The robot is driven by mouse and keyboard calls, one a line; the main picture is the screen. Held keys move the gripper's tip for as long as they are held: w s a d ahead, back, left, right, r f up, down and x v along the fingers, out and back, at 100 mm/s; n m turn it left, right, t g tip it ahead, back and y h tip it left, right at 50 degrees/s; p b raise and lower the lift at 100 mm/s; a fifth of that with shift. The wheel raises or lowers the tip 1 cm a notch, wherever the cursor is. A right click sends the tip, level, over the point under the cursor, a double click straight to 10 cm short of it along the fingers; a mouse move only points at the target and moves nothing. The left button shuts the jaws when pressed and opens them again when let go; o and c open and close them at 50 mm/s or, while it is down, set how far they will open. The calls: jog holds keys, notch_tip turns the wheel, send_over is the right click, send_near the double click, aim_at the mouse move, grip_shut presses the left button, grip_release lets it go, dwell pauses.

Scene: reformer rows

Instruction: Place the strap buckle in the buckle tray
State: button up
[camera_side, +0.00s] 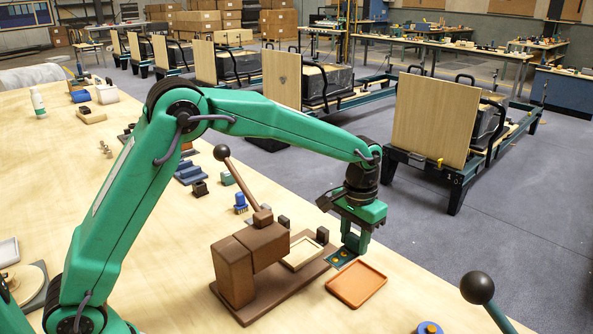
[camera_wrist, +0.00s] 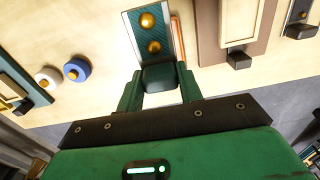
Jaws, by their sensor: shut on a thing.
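The strap buckle (camera_wrist: 153,35) appears to be a flat teal plate with pale edges and two gold studs. It extends out from between the fingers of my gripper (camera_wrist: 159,82), which is shut on its dark end. In the side view the buckle (camera_side: 341,259) shows beside the fingers of my gripper (camera_side: 354,244), at the back left edge of the tray. The buckle tray (camera_side: 357,286) is a shallow orange tray on the table. Its inside looks empty in the side view. In the wrist view the buckle hides most of it. I cannot tell the buckle's height above the table.
A brown lever press (camera_side: 240,266) with a long base stands just left of the tray. A blue round knob-like piece (camera_side: 429,327) and a black ball-ended lever (camera_side: 477,287) are at the front right. The table's edge is close behind my gripper. Several small parts lie farther left.

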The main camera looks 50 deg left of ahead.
jog(key=s+d, duration=0.3)
jog(key=d, duration=0.6)
send_over(364, 276)
notch_tip(364, 276, down, 8)
jog(key=shift+r, duration=0.2)
jog(key=shift+f, duration=2)
jog(key=shift+f, duration=0.15)
jog(key=o, duration=1)
jog(key=shift+s, duration=0.1)
notch_tip(364, 276, up, 12)
jog(key=shift+r, duration=0.2)
